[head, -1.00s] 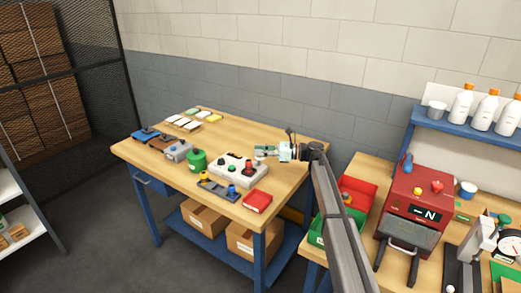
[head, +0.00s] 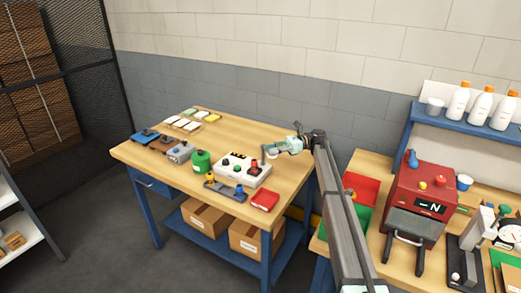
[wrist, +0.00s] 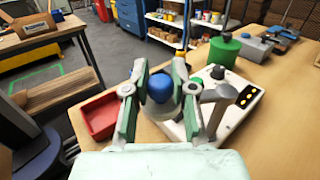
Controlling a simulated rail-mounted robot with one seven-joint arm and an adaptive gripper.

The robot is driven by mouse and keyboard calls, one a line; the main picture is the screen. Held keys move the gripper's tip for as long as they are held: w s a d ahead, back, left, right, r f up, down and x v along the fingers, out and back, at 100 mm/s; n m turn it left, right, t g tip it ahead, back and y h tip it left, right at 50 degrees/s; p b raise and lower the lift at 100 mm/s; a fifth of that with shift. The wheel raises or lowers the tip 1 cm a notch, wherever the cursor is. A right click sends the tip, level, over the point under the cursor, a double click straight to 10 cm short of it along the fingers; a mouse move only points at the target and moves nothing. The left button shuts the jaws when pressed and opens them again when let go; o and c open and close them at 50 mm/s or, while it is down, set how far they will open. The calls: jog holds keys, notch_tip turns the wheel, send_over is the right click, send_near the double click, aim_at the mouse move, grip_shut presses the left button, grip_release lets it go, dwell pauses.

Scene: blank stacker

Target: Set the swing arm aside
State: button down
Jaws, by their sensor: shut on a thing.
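The grey swing arm (head: 264,154) stands at the right end of the white control box (head: 239,178) on the wooden workbench. In the wrist view its post (wrist: 216,95) rises beside the box (wrist: 232,114), and its outer end reaches to my fingers. My gripper (head: 277,148) is at that outer end, right of the box. The exact contact is partly hidden. A blue knob (wrist: 160,88) shows between the fingers, apparently beyond them.
A red box (head: 265,200) and a small stand (head: 222,189) with yellow and blue knobs lie in front of the control box. A green canister (head: 201,162) stands left of it. The workbench (head: 250,130) is clear behind. A red machine (head: 420,190) stands at right.

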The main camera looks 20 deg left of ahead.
dwell(0.3)
jog(key=c, duration=0.9)
grip_release()
notch_tip(320, 180, up, 10)
jog(key=shift+r, duration=0.1)
